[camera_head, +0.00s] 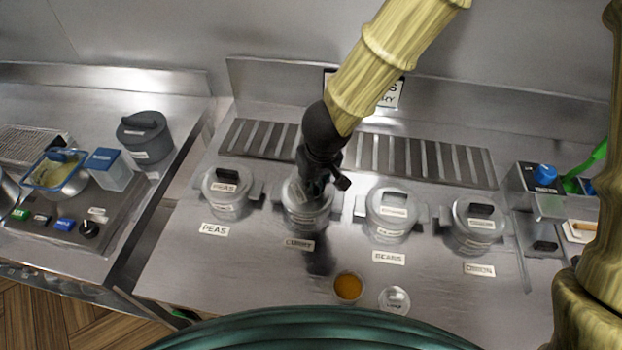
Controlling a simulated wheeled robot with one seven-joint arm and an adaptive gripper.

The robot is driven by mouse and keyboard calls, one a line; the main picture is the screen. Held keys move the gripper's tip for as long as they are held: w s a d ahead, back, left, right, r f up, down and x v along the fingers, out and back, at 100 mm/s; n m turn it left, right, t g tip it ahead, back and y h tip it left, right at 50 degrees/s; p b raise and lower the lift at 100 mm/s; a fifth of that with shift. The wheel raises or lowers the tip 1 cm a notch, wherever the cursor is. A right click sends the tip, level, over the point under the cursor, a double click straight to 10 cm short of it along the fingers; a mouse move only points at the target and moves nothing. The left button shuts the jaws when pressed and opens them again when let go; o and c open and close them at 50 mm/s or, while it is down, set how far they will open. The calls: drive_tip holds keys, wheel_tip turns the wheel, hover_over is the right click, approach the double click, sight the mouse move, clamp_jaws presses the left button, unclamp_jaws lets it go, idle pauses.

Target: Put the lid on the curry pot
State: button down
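The curry pot (309,217) is a grey metal pot with side handles. It stands second from the left in the row, behind the label "CURRY" (299,245). My dark gripper (316,188) comes down from above, directly over the pot's top. It hides most of the top and any lid handle there. I cannot make out whether a lid is seated on the pot or held in the fingers. The fingers are small and dark, so their opening does not show.
The peas pot (226,203) is close on the left. The beans pot (389,222) and another lidded pot (475,230) are on the right. A slotted grille (425,157) lies behind. A small bowl of orange food (348,287) and a clear cup (394,300) stand in front.

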drive_tip(key=shift+f+p, duration=0.25)
drive_tip(key=shift+p, duration=0.05)
idle(0.5)
idle(0.3)
drive_tip(key=c, duration=0.9)
unclamp_jaws()
drive_tip(key=shift+r+p, duration=3.5)
drive_tip(key=shift+p, duration=1.2)
drive_tip(key=shift+s, duration=0.15)
